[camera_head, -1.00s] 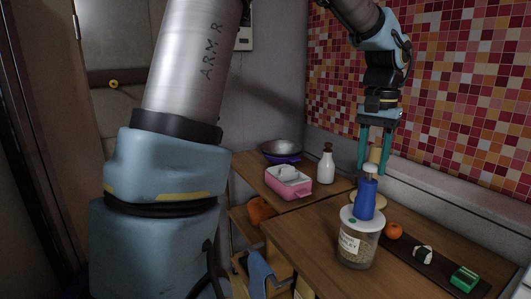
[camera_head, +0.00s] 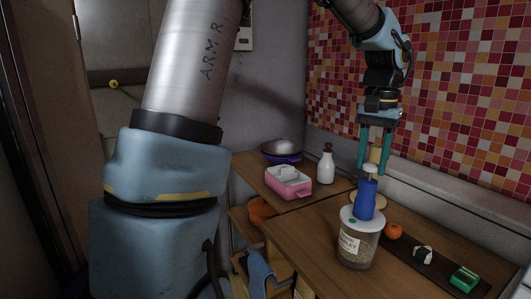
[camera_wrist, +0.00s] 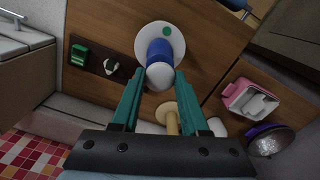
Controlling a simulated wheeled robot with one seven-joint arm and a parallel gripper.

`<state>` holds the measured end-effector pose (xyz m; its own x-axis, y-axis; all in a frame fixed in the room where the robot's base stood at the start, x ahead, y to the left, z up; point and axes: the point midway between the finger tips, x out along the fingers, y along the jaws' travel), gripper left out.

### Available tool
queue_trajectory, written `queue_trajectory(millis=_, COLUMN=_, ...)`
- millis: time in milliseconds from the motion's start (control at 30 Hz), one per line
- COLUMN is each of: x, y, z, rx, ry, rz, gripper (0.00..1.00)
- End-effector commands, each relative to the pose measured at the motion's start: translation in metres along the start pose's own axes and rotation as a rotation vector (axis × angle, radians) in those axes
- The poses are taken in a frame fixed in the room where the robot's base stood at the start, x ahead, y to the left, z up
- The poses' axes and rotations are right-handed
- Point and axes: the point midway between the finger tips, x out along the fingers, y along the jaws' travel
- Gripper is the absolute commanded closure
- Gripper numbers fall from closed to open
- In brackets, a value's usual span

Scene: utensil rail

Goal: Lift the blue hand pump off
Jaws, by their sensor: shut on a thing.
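The blue hand pump (camera_head: 365,200) has a pale rounded top and stands upright on the white lid (camera_head: 347,222) of a clear jar labelled barley (camera_head: 356,250). In the wrist view the pump (camera_wrist: 158,52) is seen from above, with its lid (camera_wrist: 147,33) behind it. My gripper (camera_head: 372,171) points down over the pump. In the wrist view its two teal fingers (camera_wrist: 159,76) sit on either side of the pale top and are shut on it. The pump still appears to rest on the lid; the contact surfaces are partly hidden.
A pale post on a round base (camera_wrist: 172,122) stands close behind the pump. A dark tray holds an orange fruit (camera_head: 394,231), a rice ball (camera_head: 423,255) and a green item (camera_head: 464,278). A pink box (camera_head: 289,184), white bottle (camera_head: 326,166) and blue bowl (camera_head: 283,158) stand left.

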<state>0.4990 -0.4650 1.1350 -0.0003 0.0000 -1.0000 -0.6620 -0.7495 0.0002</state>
Motion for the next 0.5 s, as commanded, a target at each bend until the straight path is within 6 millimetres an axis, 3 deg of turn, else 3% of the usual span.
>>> queue_trajectory(millis=500, x=-0.0106, y=-0.0001, z=-0.0001, rx=0.0, ry=0.0, rz=0.0, gripper=1.0)
